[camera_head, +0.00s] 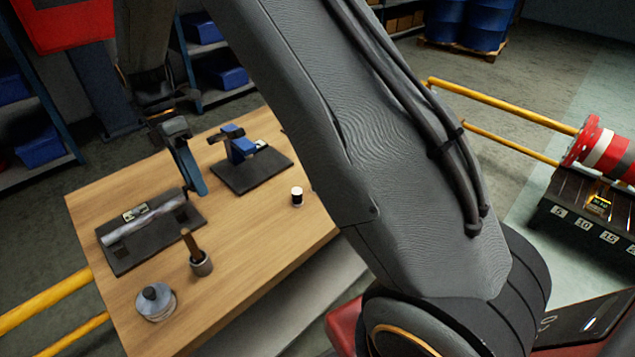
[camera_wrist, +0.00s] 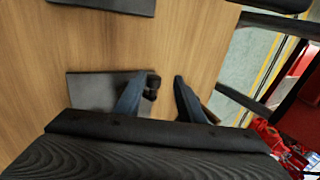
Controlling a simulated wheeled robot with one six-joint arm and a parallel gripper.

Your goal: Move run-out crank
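A dark base plate (camera_head: 122,262) on the wooden table carries a pale metal shaft (camera_head: 145,222) lying along it and a small gauge-like block (camera_head: 135,212). I cannot clearly make out a separate crank handle. My gripper (camera_head: 197,188) points down near the right end of this plate, its blue-grey fingers above the table. In the wrist view my gripper (camera_wrist: 158,90) has its two fingers apart. A small dark knob-like piece (camera_wrist: 152,86) shows between them, close to the left finger, beside a grey plate (camera_wrist: 90,90). Contact is not clear.
A second dark plate (camera_head: 262,178) carries a blue fixture (camera_head: 240,148). A small black-and-white cylinder (camera_head: 297,196), a cup with a brown handle (camera_head: 200,263) and a round metal tin (camera_head: 155,301) stand on the table (camera_head: 245,275). Yellow rails (camera_head: 45,300) run beside it.

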